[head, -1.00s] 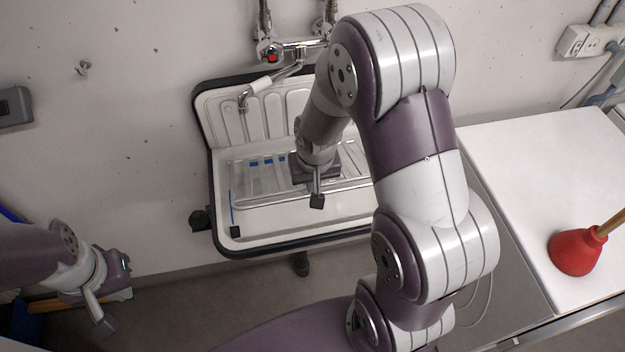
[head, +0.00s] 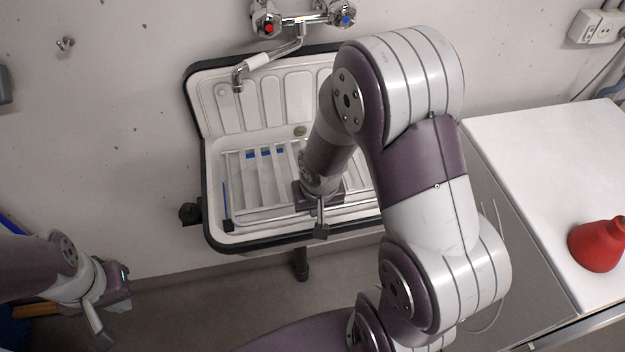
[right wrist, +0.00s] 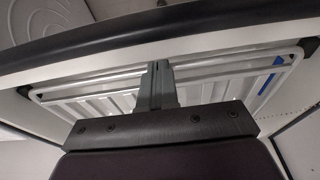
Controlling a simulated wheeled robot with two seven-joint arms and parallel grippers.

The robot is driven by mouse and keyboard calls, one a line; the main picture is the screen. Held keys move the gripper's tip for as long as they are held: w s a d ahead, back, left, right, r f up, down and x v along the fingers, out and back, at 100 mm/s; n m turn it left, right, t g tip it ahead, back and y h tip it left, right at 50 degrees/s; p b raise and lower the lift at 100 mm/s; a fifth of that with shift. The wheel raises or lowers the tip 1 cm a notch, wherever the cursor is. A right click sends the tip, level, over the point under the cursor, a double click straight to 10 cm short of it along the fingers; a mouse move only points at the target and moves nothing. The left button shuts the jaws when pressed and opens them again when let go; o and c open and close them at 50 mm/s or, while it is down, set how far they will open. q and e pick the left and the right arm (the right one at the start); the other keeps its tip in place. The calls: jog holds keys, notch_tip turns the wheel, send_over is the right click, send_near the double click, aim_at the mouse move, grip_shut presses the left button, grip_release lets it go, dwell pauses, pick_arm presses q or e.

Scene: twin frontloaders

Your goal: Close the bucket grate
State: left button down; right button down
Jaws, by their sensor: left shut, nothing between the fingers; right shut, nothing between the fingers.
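The bucket grate (head: 262,180), a frame of pale bars with blue pieces showing near its far end, lies low across the white sink basin. It looks close to flat; its right part is hidden by my right arm. My right gripper (head: 321,232) is shut and empty, pointing down at the grate's front bar near the sink's front edge. In the right wrist view, its shut fingers (right wrist: 158,75) overlap the front bars of the grate (right wrist: 105,100); contact is hard to tell. My left gripper (head: 103,335) is shut and empty, low at the left, away from the sink.
The sink's black rim (head: 209,200) surrounds the basin, with a raised back panel against the wall. A faucet (head: 270,58) reaches over the back. A white counter (head: 540,150) at right holds a red plunger (head: 597,245). Open floor lies below left.

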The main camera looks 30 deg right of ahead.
jog(key=shift+s+f, duration=0.15)
jog(key=r+p, duration=0.2)
jog(key=w+r+p, duration=0.1)
jog(key=r+p, duration=0.2)
jog(key=shift+w, duration=0.1)
jog(key=s+a+r, duration=0.1)
jog(key=s+r, duration=0.4)
jog(key=r, duration=0.2)
jog(key=shift+s+r, duration=0.25)
jog(key=shift+s, duration=0.1)
jog(key=s+a+n, duration=0.1)
jog(key=s+a+n+g, duration=0.1)
jog(key=shift+f+n+y, duration=0.3)
jog(key=shift+n, duration=0.1)
